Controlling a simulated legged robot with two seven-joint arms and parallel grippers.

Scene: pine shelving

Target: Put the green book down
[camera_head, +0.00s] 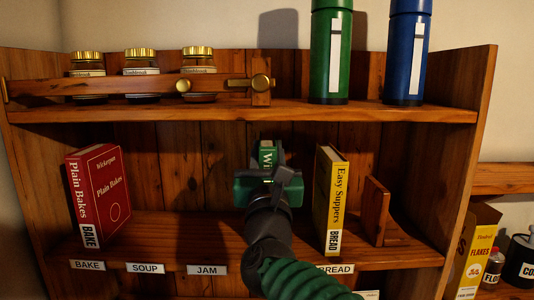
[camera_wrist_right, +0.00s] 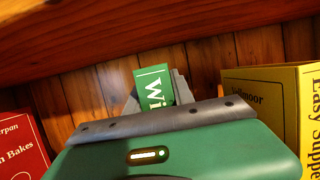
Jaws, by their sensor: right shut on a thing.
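The green book (camera_head: 267,152) is held by my right gripper (camera_head: 268,170) over the middle of the middle shelf. Only part of its green spine with white letters shows. My gripper and arm hide the rest, so I cannot tell whether its lower end touches the shelf. In the right wrist view the book's green spine (camera_wrist_right: 154,88) shows between the fingers of the right gripper (camera_wrist_right: 155,95). My left gripper is not in view.
The middle shelf (camera_head: 180,230) holds a red book (camera_head: 100,195) at left, and a yellow book (camera_head: 331,200) and wooden bookend (camera_head: 374,210) at right. Labels line its edge, including SOUP (camera_head: 145,268) and JAM (camera_head: 207,270). Jars (camera_head: 141,62) and bottles (camera_head: 331,50) stand above.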

